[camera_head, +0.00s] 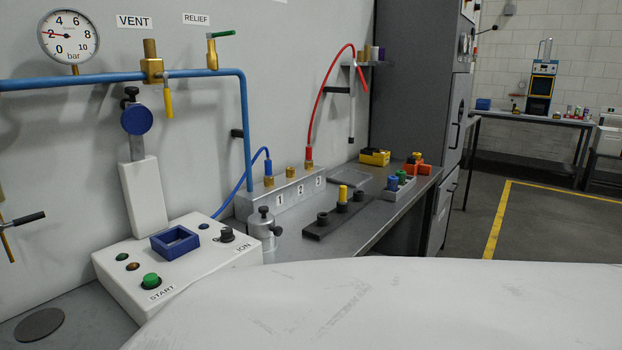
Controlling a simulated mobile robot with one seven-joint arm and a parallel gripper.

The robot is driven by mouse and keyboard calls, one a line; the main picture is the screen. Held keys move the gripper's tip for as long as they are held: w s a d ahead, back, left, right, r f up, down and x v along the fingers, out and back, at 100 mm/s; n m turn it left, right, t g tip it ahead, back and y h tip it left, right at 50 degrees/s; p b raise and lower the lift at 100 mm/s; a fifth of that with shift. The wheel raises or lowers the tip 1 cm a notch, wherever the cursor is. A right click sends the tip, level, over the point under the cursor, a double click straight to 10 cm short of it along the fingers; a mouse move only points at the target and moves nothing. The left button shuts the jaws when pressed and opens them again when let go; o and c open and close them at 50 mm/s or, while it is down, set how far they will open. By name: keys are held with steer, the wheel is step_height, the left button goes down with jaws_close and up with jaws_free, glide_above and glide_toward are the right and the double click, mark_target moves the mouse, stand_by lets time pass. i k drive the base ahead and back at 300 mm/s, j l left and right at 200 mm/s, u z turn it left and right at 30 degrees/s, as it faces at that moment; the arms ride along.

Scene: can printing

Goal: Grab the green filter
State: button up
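A small green cylinder (402,176), which looks like the green filter, stands in a light grey holder (402,192) on the bench. A blue cylinder (392,183) stands beside it in the same holder, to the left. The green piece is small in this view, and its lower part is hidden. My gripper is not in view, so where it is relative to the green piece cannot be seen.
A dark block (322,231) with a yellow-topped piece (343,193) lies left of the holder. Orange (423,170) and yellow (375,157) holders stand behind. A numbered manifold (284,196) with a red hose (323,88) runs along the wall. A white control box (190,262) is nearer.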

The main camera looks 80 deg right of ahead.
mark_target(402, 174)
steer(key=z, duration=3.05)
steer(key=i+l, duration=0.5)
steer(key=i+l+z, duration=0.1)
steer(key=i+l, duration=0.35)
steer(key=i, duration=0.15)
